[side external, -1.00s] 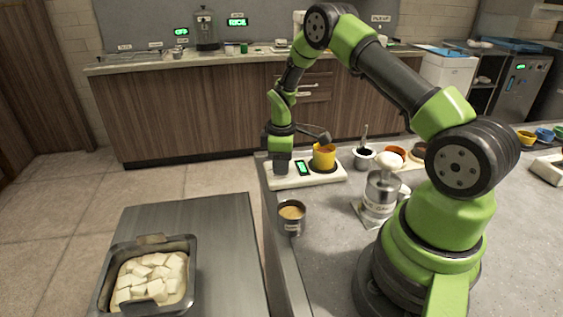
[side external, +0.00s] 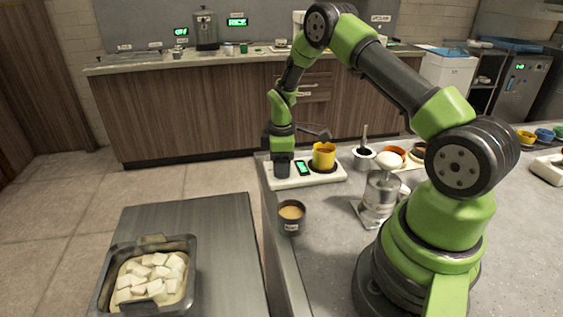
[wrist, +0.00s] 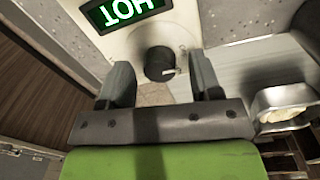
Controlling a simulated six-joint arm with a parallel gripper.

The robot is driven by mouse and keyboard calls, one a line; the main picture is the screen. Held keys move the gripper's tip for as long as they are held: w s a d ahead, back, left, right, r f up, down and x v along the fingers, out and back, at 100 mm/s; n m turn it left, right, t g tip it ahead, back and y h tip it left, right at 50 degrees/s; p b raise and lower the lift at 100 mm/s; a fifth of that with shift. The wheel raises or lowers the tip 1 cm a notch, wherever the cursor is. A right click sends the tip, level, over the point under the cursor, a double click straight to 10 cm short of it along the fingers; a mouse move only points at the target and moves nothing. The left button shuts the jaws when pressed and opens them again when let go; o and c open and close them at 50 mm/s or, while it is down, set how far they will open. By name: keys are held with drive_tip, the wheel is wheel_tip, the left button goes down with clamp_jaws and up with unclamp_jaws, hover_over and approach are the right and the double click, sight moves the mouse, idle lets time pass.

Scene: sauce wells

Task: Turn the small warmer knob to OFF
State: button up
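The small warmer knob (wrist: 159,62) is round and black with a light pointer mark, on the pale warmer face in the wrist view. My gripper (wrist: 160,64) is open, one finger on each side of the knob with visible gaps. I cannot tell how deep the fingers reach. The warmer's display (wrist: 122,12) reads HOT in green, upside down. In the side external view, my gripper (side external: 282,168) points down over the left end of the white warmer (side external: 318,180) and hides the knob. The display (side external: 303,168) glows green there.
A yellow pot (side external: 323,156) stands on the warmer's plate, close right of my gripper. A dark cup of tan sauce (side external: 291,217) is in front, near the counter edge. A metal pan of white cubes (side external: 192,262) sits on the lower steel surface.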

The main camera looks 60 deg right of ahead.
wheel_tip(320, 180, up, 10)
drive_tip(key=shift+a, duration=0.2)
idle(0.4)
drive_tip(key=shift+s, duration=0.1)
drive_tip(key=s+a+r+m+t, duration=0.25)
drive_tip(key=a+r, duration=0.25)
drive_tip(key=r, duration=0.3)
drive_tip(key=s+a+r+m+t, duration=0.1)
drive_tip(key=s+a+r+m, duration=0.3)
drive_tip(key=r, duration=0.3)
drive_tip(key=s+a+r+m+t+y, duration=0.1)
drive_tip(key=s+a+m, duration=0.1)
drive_tip(key=s+a, duration=0.2)
drive_tip(key=s+a+r+m+t+y, duration=0.1)
drive_tip(key=s+a, duration=0.3)
drive_tip(key=s, duration=0.5)
drive_tip(key=shift+s+a+r+m+t, duration=0.2)
drive_tip(key=shift+a+r+m+t, duration=0.1)
drive_tip(key=shift+r+m+t, duration=0.4)
